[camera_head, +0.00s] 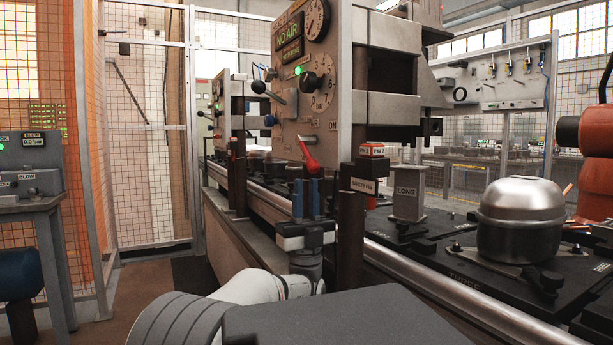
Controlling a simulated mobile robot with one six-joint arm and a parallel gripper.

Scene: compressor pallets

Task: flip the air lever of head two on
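The nearer head's grey panel (345,80) carries a "NO AIR" display (288,37). A red lever (308,154) sits low on this panel, slanting, with an "ON" label (332,125) to its upper right. I cannot read which head number this panel has. My gripper (307,184) points up just below the red lever, apart from it as seen here. Its blue fingers show a narrow gap with nothing visible between them. A second, farther panel (218,104) stands to the left; its air lever cannot be made out clearly.
A black-knobbed handle (265,88) juts left from the near panel, beside a dial knob (309,81). A dark post (351,225) stands right of my gripper. The rail (400,265) runs below. A steel compressor shell (521,215) and a "LONG" block (406,193) sit right.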

